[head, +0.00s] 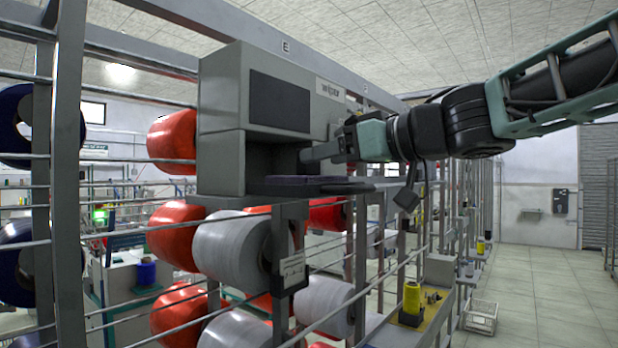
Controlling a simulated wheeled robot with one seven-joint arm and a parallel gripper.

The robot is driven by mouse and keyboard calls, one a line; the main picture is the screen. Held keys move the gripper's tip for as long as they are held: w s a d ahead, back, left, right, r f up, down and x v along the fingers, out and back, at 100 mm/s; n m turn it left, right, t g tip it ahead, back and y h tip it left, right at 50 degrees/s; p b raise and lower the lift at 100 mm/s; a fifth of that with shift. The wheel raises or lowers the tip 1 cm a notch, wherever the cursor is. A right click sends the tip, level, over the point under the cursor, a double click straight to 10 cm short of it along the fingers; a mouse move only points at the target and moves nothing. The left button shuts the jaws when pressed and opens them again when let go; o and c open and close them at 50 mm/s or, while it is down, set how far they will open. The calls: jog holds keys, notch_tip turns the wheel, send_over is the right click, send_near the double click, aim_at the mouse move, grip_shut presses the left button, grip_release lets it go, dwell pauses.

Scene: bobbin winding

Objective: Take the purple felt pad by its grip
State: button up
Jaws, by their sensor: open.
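A thin, dark purple felt pad (318,184) lies flat on the ledge at the open front of the grey box labelled "wiper" (222,120). The jaws are open and appear empty. The fingers overlap in this view, so the gap between them is not clear. I cannot tell whether they touch anything.
The box stands on a metal rack with thin horizontal rails. Large red (172,228) and grey bobbins (230,249) sit below and beside it. A white crate (481,317) is on the floor; the aisle at right is clear.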

aim_at(314, 163)
jog(key=x, duration=0.4)
jog(key=shift+w+a+f, duration=0.1)
jog(key=shift+a+f, duration=0.25)
jog(key=shift+f, duration=0.1)
jog(key=c, duration=1.1)
jog(key=shift+o, duration=0.2)
